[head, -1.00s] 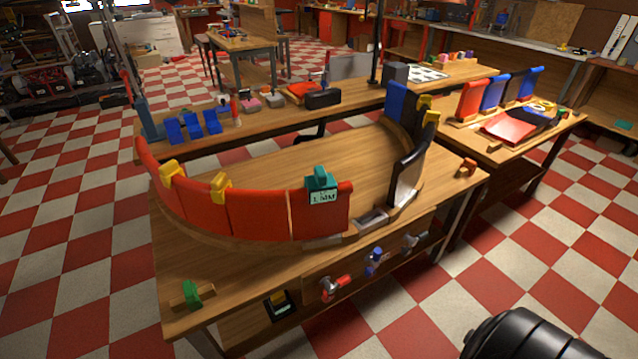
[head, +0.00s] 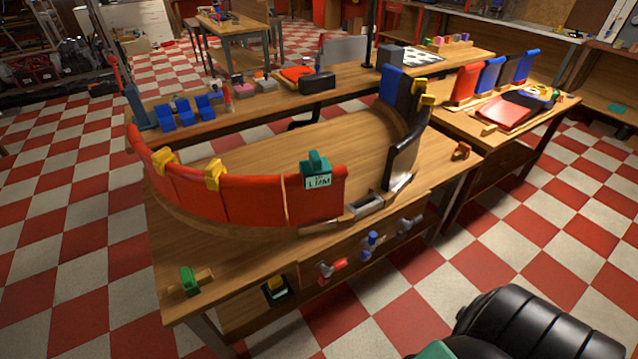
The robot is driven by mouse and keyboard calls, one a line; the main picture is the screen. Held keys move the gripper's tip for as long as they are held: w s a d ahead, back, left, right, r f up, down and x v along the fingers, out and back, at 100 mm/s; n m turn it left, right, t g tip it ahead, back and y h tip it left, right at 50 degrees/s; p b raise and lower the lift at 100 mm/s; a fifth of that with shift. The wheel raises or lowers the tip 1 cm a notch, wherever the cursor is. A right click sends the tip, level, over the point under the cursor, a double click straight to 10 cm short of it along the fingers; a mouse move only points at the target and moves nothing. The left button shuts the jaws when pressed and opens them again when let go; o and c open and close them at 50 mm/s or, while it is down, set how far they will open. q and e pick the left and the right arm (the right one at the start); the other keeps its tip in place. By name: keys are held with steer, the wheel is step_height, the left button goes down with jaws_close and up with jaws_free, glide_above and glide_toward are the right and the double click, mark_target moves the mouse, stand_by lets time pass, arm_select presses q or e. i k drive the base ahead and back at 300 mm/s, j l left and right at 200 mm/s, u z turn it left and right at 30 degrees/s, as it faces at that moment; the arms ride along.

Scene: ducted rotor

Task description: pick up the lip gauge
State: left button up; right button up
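The teal lip gauge (head: 315,163), with a pale label reading "1 MM", sits on the top edge of the red panel (head: 318,203) at the right end of the curved red wall. The label hangs over the panel's front face. Part of my black arm (head: 530,325) shows at the bottom right. Neither of my grippers is in view, and nothing of mine touches the gauge.
Yellow clips (head: 213,174) grip the red wall's top. A black panel (head: 405,158) stands to the right, past a gap. Tools hang on the table's front (head: 330,270). A green-handled piece (head: 190,281) lies front left. Checkered floor is free at the right.

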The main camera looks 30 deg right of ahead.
mark_target(316, 171)
steer(key=z, duration=1.2)
